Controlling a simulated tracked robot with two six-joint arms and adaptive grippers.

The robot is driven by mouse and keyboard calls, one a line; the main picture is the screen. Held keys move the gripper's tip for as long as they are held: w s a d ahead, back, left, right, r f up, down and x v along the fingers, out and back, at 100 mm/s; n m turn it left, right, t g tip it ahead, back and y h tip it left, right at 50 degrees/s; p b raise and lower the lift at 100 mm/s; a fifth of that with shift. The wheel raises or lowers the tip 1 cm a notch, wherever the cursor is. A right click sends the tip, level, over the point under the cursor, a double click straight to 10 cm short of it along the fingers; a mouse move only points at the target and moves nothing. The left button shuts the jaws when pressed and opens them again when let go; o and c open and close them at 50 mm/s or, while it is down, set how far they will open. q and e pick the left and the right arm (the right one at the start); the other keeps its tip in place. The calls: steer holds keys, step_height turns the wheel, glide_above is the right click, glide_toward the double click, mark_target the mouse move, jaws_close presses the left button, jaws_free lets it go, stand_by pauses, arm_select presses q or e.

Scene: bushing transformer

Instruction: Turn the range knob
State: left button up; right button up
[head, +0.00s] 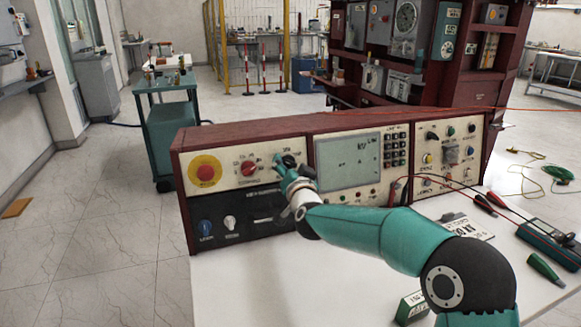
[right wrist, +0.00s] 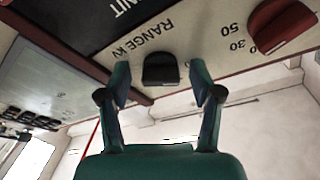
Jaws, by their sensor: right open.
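A black knob (right wrist: 160,68) sits on the cream panel beside the lettering "RANGE kV" in the right wrist view. My right gripper (right wrist: 161,80) is open, with one finger on each side of this knob and a visible gap to each. In the head view my right gripper (head: 288,165) is in front of the upper left part of the test console (head: 330,120) and hides most of that knob. A red knob (head: 249,169) with a number scale is just left of the gripper; it also shows at right in the right wrist view (right wrist: 280,25). My left gripper is not in view.
A red emergency button (head: 205,171) is at the console's left. A screen (head: 348,160) and keypad (head: 396,149) are right of the gripper. Blue and white knobs (head: 229,222) are on the lower black panel. Test leads and a meter (head: 550,243) lie on the white tabletop (head: 270,285).

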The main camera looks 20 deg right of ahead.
steer(key=c, duration=1.1)
steer(key=shift+c, duration=0.2)
steer(key=shift+m, duration=0.5)
steer(key=shift+m+g+h+p, duration=0.3)
steer(key=shift+m+h, duration=0.2)
steer(key=shift+m, duration=0.6)
steer(key=m+g+p, duration=0.1)
steer(key=m, duration=0.2)
steer(key=shift+a+r+m+h, duration=0.1)
steer(key=shift+r+m+h, duration=0.05)
steer(key=shift+m+h, duration=0.2)
steer(key=m+p, duration=0.2)
steer(key=m, duration=0.1)
steer(key=shift+m+g, duration=0.35)
steer(key=shift+g, duration=0.05)
steer(key=shift+m+g+p, duration=0.3)
steer(key=shift+m+p, duration=0.3)
steer(key=shift+m, duration=0.5)
steer(key=shift+f, duration=0.2)
